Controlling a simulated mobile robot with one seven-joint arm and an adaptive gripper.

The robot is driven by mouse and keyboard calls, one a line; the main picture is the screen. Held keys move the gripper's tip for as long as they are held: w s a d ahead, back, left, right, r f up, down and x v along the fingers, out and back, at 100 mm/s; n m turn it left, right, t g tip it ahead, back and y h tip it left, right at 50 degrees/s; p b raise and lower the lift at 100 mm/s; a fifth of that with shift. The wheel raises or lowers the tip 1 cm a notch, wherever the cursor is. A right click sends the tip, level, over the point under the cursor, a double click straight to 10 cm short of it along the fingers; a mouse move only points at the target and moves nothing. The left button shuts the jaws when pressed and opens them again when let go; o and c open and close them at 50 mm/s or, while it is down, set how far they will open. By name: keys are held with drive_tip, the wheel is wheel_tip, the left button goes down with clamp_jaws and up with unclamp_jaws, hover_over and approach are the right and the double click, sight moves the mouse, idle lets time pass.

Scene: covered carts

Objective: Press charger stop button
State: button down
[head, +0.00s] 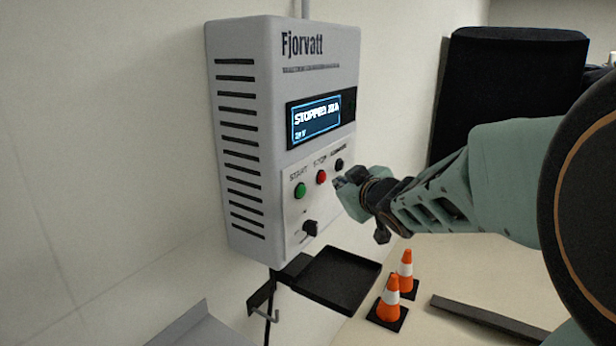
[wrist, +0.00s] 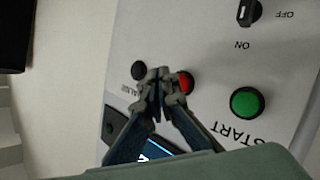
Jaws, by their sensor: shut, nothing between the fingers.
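The grey charger (head: 240,130) hangs on the wall, and its lit display (head: 315,117) reads "STOPPED" with smaller text. The red stop button (head: 321,177) sits between the green start button (head: 300,190) and a black button (head: 339,164). My gripper (head: 342,183) is shut and empty at the front panel, just right of the red button. In the wrist view the closed fingertips (wrist: 156,76) lie between the black button (wrist: 138,70) and the red button (wrist: 187,82), partly covering the red one. I cannot tell whether they touch it.
A black rotary switch (head: 310,228) is below the buttons; its ON and OFF marks show in the wrist view. Under the charger is a black tray (head: 340,279). Two orange cones (head: 390,298) stand on the floor. A dark covered cart (head: 500,95) stands behind my arm.

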drive_tip(key=shift+s+d+p, duration=0.5)
drive_tip(key=shift+s+d, duration=0.1)
drive_tip(key=shift+d, duration=0.25)
drive_tip(key=shift+s+d+p, duration=0.45)
drive_tip(key=shift+s+d, duration=0.15)
drive_tip(key=shift+d, duration=0.25)
